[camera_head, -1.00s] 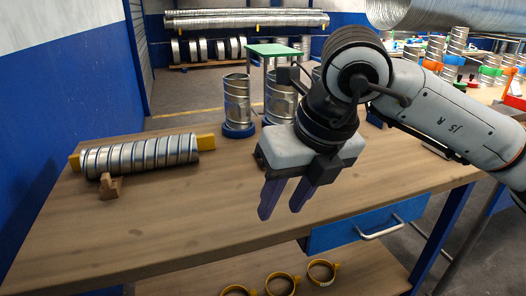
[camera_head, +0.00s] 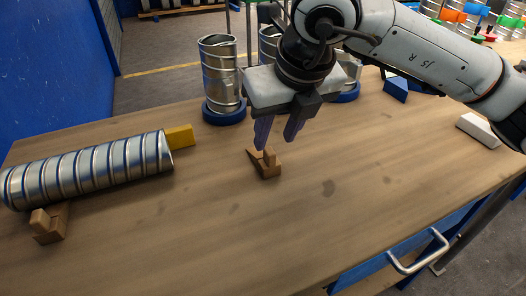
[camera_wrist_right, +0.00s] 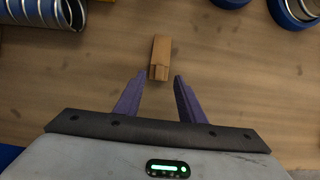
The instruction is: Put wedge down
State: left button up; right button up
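A small brown wooden wedge (camera_head: 265,163) lies on the bare tabletop, right of the spiral duct (camera_head: 95,170). It also shows in the right wrist view (camera_wrist_right: 160,58), just beyond the fingertips. My right gripper (camera_head: 273,145) is above it, pointing down, with its two purple fingers apart. In the right wrist view the gripper (camera_wrist_right: 160,76) is open, with a gap between each finger and the wedge. A second wooden wedge (camera_head: 48,224) sits against the front of the duct at left. My left gripper is not in view.
A yellow piece (camera_head: 180,136) shows behind the duct's right end. Upright metal duct pieces on blue bases, one at left (camera_head: 220,80), stand at the table's back. A blue wedge-shaped block (camera_head: 396,89) and a white block (camera_head: 478,130) lie at right. The front middle is clear.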

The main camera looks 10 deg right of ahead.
aim_at(267, 147)
jog(key=shift+x, duration=0.75)
jog(key=shift+w+r+p+x, duration=0.1)
jog(key=shift+w+p+x, duration=0.05)
jog(key=shift+x, duration=0.75)
jog(key=shift+w+r+p+x, duration=0.1)
jog(key=shift+w+p+x, duration=0.1)
jog(key=shift+x, duration=0.65)
jog(key=shift+w+p+x, duration=0.1)
jog(key=shift+p+x, duration=0.05)
jog(key=shift+x, duration=0.75)
jog(key=shift+a, duration=0.1)
jog(key=shift+r, duration=0.1)
jog(key=c, duration=0.8)
